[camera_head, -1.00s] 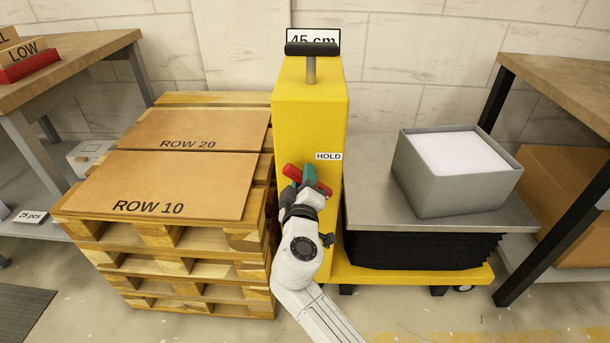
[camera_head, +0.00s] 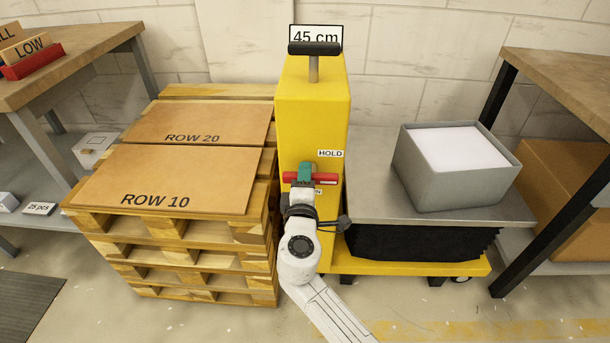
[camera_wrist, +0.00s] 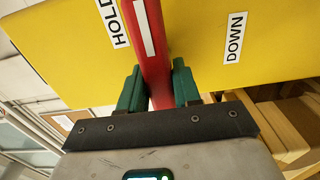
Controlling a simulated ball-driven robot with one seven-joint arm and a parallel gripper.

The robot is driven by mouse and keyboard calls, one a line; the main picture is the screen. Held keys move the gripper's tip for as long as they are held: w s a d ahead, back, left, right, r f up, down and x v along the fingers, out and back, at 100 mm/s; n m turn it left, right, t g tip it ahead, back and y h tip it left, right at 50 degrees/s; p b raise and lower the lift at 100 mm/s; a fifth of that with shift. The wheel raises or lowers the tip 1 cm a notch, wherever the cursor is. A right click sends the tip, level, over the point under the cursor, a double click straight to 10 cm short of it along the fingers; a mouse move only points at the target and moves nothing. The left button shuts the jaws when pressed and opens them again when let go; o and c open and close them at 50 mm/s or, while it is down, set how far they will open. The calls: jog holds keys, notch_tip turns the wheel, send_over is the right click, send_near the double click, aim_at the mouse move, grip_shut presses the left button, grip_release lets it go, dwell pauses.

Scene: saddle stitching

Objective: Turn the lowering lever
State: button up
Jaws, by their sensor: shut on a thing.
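The lowering lever (camera_head: 326,178) is a red bar on the front of the yellow lift column (camera_head: 312,110). It lies about level in the head view, below the HOLD label (camera_head: 330,153). A second label below it is partly hidden. My gripper (camera_head: 304,178) is shut on the lever. In the wrist view the green fingers (camera_wrist: 157,90) clasp the red lever (camera_wrist: 150,40) from both sides. There the lever lies between the HOLD label (camera_wrist: 113,20) and the DOWN label (camera_wrist: 235,38), nearer HOLD. The lever's pivot is hidden.
A grey box (camera_head: 450,195) of white sheets stands on the lift platform (camera_head: 375,200) at right. A pallet stack (camera_head: 190,255) with ROW 10 and ROW 20 boards stands close at left. A 45 cm sign (camera_head: 315,34) tops the column. Tables flank both sides.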

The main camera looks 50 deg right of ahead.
jog(key=shift+a, duration=0.1)
dwell(0.3)
jog(key=o, duration=1)
jog(key=shift+c, duration=0.2)
jog(key=p+v, duration=0.1)
jog(key=v, duration=0.9)
jog(key=shift+s+a, duration=0.3)
jog(key=shift+d+f, duration=0.1)
